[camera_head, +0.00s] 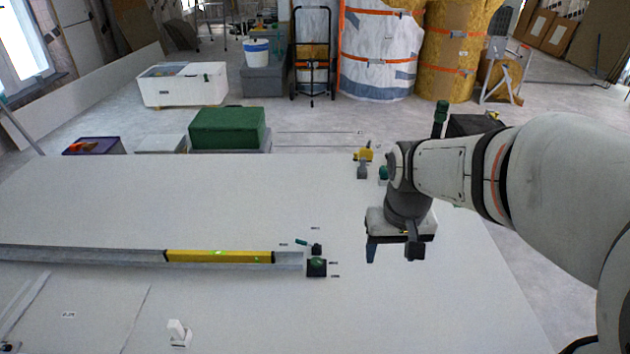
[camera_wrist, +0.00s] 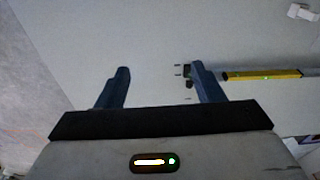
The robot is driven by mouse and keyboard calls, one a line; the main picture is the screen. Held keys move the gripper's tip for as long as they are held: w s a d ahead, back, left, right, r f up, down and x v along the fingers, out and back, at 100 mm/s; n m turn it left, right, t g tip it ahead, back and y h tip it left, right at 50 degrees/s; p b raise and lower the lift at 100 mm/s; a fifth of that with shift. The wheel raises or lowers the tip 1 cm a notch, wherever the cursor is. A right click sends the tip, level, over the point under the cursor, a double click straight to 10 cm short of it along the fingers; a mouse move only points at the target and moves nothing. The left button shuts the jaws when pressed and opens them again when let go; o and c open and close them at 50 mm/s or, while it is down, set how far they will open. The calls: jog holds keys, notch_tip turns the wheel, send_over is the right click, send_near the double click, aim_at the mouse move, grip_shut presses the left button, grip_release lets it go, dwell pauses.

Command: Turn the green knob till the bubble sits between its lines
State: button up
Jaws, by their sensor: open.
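A yellow spirit level (camera_head: 220,256) lies along a grey rail on the large white panel; it also shows in the wrist view (camera_wrist: 262,76). Its green vial (camera_head: 217,253) is too small to read the bubble against its lines. A dark block with a green knob (camera_head: 316,262) sits just past the rail's right end. In the wrist view, my right-hand finger (camera_wrist: 206,82) partly hides the knob area.
The white panel (camera_head: 200,200) is mostly clear around the knob. A small white bracket (camera_head: 178,333) stands near its front. A yellow clamp (camera_head: 365,155) and another green-topped fitting (camera_head: 384,173) are at the far edge. A green box (camera_head: 227,128) stands beyond the panel.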

jog(key=w+a+f+b, duration=0.25)
jog(key=w+f, duration=0.25)
jog(key=w, duration=0.8)
jog(key=n+g+b, duration=0.1)
jog(key=n+b, duration=0.1)
jog(key=b, duration=0.1)
send_over(317, 261)
notch_tip(317, 261, down, 29)
jog(key=shift+f, duration=0.1)
notch_tip(317, 261, down, 8)
jog(key=shift+f+b, duration=0.1)
jog(key=shift+b, duration=1.15)
jog(key=shift+c, duration=0.3)
jog(key=c, duration=0.9)
